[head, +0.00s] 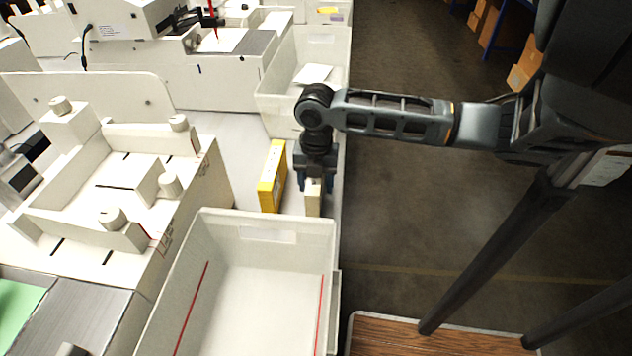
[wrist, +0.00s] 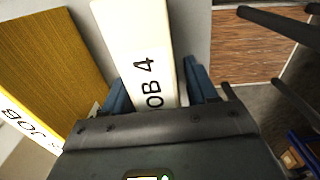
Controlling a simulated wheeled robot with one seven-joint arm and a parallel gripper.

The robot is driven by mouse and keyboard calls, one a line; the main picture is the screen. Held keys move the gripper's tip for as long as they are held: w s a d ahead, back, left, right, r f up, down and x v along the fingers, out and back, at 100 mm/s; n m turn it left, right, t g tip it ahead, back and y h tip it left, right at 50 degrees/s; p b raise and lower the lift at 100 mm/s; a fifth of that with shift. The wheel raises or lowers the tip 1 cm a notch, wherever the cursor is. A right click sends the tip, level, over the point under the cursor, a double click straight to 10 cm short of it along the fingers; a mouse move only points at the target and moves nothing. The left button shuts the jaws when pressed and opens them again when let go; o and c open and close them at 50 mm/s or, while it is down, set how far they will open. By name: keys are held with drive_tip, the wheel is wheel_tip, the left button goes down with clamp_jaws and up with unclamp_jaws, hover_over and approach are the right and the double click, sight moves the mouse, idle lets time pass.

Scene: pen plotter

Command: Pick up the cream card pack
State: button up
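The cream card pack (head: 313,198) stands upright on the pale bench, just behind the near grey bin. In the wrist view the cream pack (wrist: 140,45) shows black "JOB 4" lettering on its narrow face. My gripper (head: 316,183) points down over it, with one blue fingertip on each side of its top. In the wrist view my gripper's blue fingers (wrist: 158,90) straddle the pack. They look open, with a slim gap at the right finger; contact on the left is unclear. The pack's lower part is hidden by the bin rim.
A yellow card pack (head: 272,177) stands close to the left, also seen in the wrist view (wrist: 50,70). An empty grey bin (head: 318,228) is in front and another bin (head: 270,95) behind. A cream machine with knobs (head: 150,250) is further left. The floor is right.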

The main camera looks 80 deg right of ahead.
drive_tip(key=c, duration=1)
drive_tip(key=shift+r, duration=0.15)
